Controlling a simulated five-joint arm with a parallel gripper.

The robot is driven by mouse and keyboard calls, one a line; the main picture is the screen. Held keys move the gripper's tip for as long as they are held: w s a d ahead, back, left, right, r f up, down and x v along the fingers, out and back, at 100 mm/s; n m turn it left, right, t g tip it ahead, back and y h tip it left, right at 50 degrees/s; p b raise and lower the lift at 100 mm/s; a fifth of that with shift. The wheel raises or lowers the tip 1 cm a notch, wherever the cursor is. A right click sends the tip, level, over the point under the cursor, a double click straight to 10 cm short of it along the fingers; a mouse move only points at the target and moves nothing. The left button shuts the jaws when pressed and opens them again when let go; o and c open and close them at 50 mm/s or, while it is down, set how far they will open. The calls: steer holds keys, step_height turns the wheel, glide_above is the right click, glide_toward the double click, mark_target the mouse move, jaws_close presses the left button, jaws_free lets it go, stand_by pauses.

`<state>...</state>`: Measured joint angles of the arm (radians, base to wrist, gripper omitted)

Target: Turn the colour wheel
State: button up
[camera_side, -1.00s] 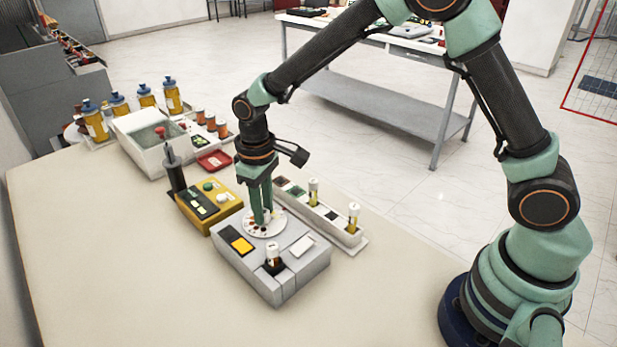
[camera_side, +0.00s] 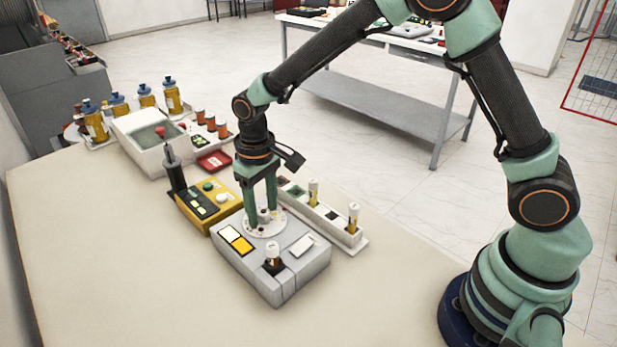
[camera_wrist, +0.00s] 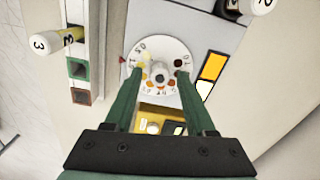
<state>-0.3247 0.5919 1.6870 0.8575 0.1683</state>
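The colour wheel (camera_side: 264,230) is a white disc with coloured dots and a grey centre knob, on top of a grey box (camera_side: 285,283). My gripper (camera_side: 262,214) points down over the wheel. Its two green fingers are spread, one on each side of the knob (camera_wrist: 161,74), with a visible gap on both sides. My gripper (camera_wrist: 159,76) is open and holds nothing. Whether the fingertips touch the disc cannot be told.
Beside the wheel the box has a white window (camera_side: 231,232) and a yellow window (camera_side: 242,246). A labelled vial (camera_side: 273,251) stands in the box. A yellow control unit (camera_side: 208,206) and a white vial rack (camera_side: 330,222) stand close by. The table front is clear.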

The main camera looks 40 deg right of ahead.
mark_target(265, 211)
stand_by(0.3)
step_height(265, 211, up, 12)
stand_by(0.5)
steer(key=s+d+r+m+t, duration=0.1)
steer(key=s+d+r+t, duration=0.1)
steer(key=s+d, duration=0.5)
steer(key=s+d+r+t, duration=0.3)
steer(key=s+d, duration=0.4)
steer(key=shift+d+r+m+t, duration=0.15)
steer(key=shift+r+m+t, duration=0.15)
steer(key=shift+r+m, duration=0.1)
